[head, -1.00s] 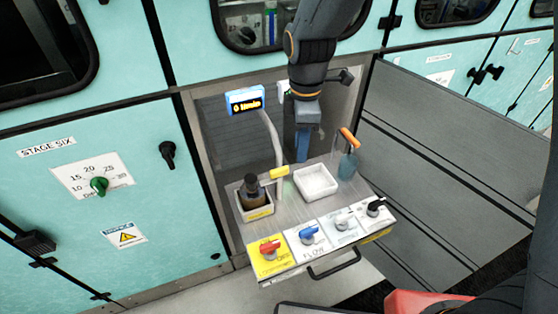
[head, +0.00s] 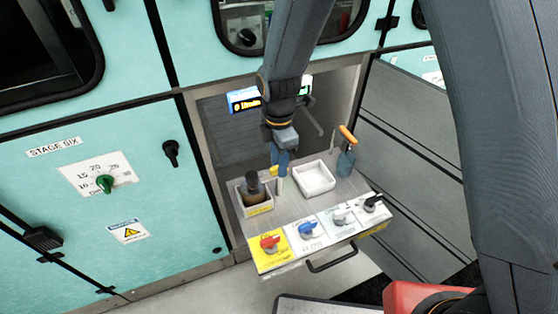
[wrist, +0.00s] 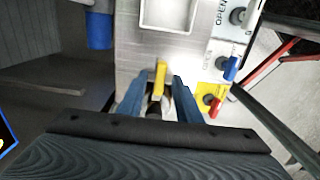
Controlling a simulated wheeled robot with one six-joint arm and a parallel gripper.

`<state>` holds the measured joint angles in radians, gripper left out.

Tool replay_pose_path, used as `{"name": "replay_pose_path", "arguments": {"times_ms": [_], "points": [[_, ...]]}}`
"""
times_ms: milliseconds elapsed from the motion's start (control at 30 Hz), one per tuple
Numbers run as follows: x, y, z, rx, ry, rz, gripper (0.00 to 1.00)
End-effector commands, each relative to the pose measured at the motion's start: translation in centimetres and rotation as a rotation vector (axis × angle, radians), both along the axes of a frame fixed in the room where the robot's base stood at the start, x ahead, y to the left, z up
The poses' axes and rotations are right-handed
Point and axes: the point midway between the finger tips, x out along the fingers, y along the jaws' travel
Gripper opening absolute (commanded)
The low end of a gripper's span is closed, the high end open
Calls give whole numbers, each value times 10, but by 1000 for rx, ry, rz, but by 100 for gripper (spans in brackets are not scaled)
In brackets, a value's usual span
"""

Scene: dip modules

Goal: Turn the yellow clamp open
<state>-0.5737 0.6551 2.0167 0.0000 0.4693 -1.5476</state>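The yellow clamp (wrist: 160,78) shows in the wrist view as a narrow upright bar between my two blue fingers. A gap appears on both sides of it. My gripper (wrist: 159,92) is open around the clamp; whether a finger touches it I cannot tell. In the head view my gripper (head: 279,160) points down over the shelf, just right of the dark bottle (head: 252,186), and largely hides the clamp. The bottle stands in a small pale bin with a yellow label (head: 258,210).
Red (head: 269,243), blue (head: 308,229), white and black valve handles line the shelf's front. A lit display (head: 243,101) stands behind my arm.

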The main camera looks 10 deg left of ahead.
Motion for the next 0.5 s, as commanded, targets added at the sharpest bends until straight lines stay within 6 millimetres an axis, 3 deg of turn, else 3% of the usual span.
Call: {"name": "replay_pose_path", "arguments": {"times_ms": [267, 433, 500], "points": [[0, 0, -2, 0, 0, 0, 31], [0, 0, -2, 0, 0, 0, 4], [0, 0, -1, 0, 0, 0, 0]]}}
